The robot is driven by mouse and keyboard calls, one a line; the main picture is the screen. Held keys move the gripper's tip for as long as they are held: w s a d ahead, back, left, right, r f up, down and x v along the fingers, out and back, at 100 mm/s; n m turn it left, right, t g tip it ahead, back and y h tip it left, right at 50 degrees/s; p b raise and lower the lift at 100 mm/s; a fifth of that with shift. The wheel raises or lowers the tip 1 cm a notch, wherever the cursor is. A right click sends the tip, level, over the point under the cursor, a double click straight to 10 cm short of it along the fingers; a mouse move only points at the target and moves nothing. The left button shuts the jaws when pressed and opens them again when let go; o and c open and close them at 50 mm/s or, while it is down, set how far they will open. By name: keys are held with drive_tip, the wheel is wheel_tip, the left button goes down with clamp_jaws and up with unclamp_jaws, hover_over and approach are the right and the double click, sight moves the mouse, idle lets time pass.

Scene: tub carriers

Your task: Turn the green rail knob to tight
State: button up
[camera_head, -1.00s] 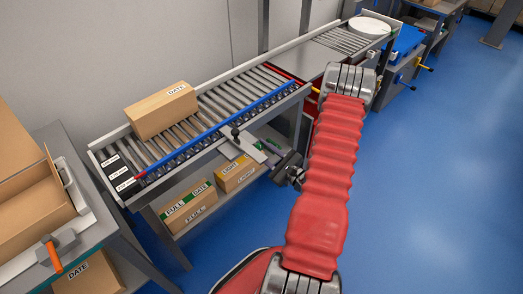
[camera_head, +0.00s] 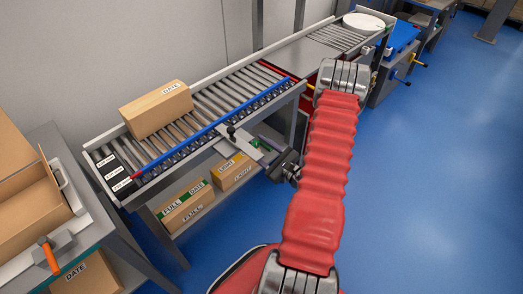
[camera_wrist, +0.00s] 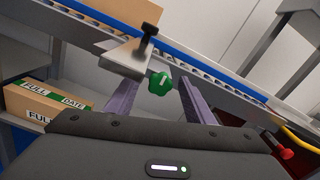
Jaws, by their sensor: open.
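The green rail knob (camera_wrist: 160,83) shows in the wrist view, below the blue guide rail (camera_wrist: 190,59) and beside a grey bracket plate (camera_wrist: 124,58) with a black lever (camera_wrist: 148,38). My gripper (camera_wrist: 154,100) is open, with its two purple fingers apart. The knob appears between and beyond the fingertips, with nothing held; I cannot tell its exact depth from them. A pale mark shows on the knob's face.
A carton (camera_head: 157,110) lies on the roller conveyor (camera_head: 215,98). Two labelled boxes stand on the shelf below, a FULL DATE box (camera_head: 184,207) and a LIGHT box (camera_head: 233,171). Another bench with an open carton (camera_head: 30,205) is at left. Blue floor at right is clear.

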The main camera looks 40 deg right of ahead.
drive_tip(key=shift+s, duration=0.15)
drive_tip(key=s, duration=1.3)
drive_tip(key=shift+s+d, duration=0.2)
drive_tip(key=shift+s, duration=0.05)
idle(0.4)
